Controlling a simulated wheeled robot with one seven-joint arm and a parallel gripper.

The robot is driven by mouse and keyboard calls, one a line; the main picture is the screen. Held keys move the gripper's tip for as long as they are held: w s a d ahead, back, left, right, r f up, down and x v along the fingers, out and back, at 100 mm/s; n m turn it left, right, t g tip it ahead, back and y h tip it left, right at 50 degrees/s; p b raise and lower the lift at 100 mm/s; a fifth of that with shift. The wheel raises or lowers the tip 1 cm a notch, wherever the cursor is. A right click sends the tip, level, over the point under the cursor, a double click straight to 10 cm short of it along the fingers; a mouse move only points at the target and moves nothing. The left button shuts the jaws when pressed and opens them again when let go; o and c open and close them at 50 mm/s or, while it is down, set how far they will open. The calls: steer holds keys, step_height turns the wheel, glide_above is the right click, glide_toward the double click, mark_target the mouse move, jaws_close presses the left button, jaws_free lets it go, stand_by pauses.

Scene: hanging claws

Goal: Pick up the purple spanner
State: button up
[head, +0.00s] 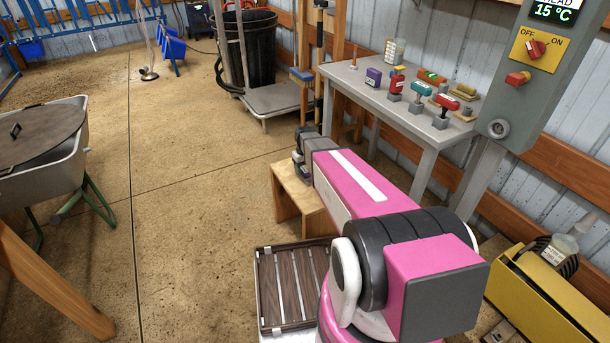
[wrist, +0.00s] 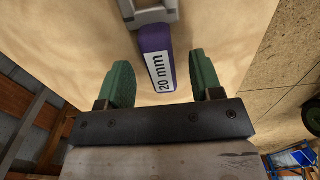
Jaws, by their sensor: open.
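The purple spanner (wrist: 152,40) shows in the wrist view, with a grey metal head (wrist: 155,12) at the top edge, cut off by the frame. Its handle end has a white "20 mm" label (wrist: 161,72). It appears over a light wooden surface. My gripper (wrist: 161,60) is open, its two green fingers either side of the labelled handle end with a gap on both sides. I cannot tell whether the fingers are level with the handle.
A grey workbench (head: 400,112) with several small coloured items stands behind my arm. A grey post with a control box (head: 520,80) and a yellow box (head: 550,295) are right. The floor left of the stool is clear.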

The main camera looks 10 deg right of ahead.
steer(key=shift+f, duration=0.75)
jaws_close()
steer(key=shift+r, duration=0.1)
